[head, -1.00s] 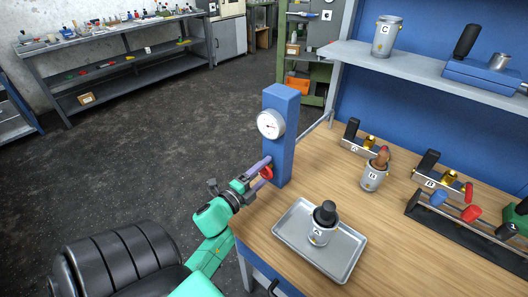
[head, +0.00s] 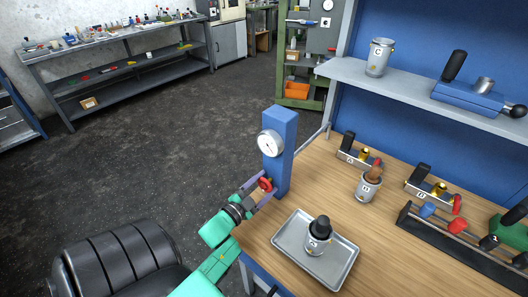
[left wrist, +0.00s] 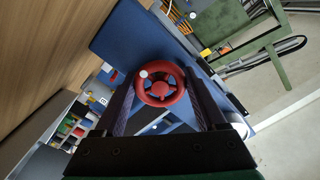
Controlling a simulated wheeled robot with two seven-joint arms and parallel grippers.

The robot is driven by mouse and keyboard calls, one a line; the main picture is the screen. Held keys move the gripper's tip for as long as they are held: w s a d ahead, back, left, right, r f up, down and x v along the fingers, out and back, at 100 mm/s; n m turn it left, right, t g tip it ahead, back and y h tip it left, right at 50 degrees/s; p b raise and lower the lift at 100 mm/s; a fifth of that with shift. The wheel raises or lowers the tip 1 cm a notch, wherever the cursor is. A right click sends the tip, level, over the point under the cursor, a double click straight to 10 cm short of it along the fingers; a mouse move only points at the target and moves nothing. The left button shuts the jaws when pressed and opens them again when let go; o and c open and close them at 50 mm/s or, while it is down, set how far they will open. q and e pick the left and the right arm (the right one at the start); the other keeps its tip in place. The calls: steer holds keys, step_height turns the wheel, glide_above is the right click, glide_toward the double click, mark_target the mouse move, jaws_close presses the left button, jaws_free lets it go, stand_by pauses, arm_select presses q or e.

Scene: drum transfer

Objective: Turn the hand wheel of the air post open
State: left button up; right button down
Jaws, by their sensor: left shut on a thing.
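The air post (head: 282,150) is a tall blue block at the table's left edge, with a round white gauge (head: 270,143) near its top. The small red hand wheel (head: 265,184) sits on the post's lower front. My left gripper (head: 262,189) is shut on the hand wheel, with one finger on each side of it. In the left wrist view the red spoked wheel (left wrist: 161,86) shows between the two dark fingers, with a pale dot on its upper left rim. My right gripper is not in view.
A metal tray (head: 283,245) with canister A (head: 317,240) stands near the post. Canister B (head: 368,186), black-handled fixtures and a tool rack (head: 460,247) are farther right. A shelf above holds canister C (head: 379,57).

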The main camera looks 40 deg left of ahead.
arm_select(q)
steer(key=shift+n, duration=0.3)
steer(key=o, duration=1.3)
steer(key=shift+w+d, duration=0.1)
steer(key=s+b, duration=0.2)
steer(key=s, duration=1.2)
steer(key=shift+s+d, duration=0.15)
steer(key=shift+s, duration=0.15)
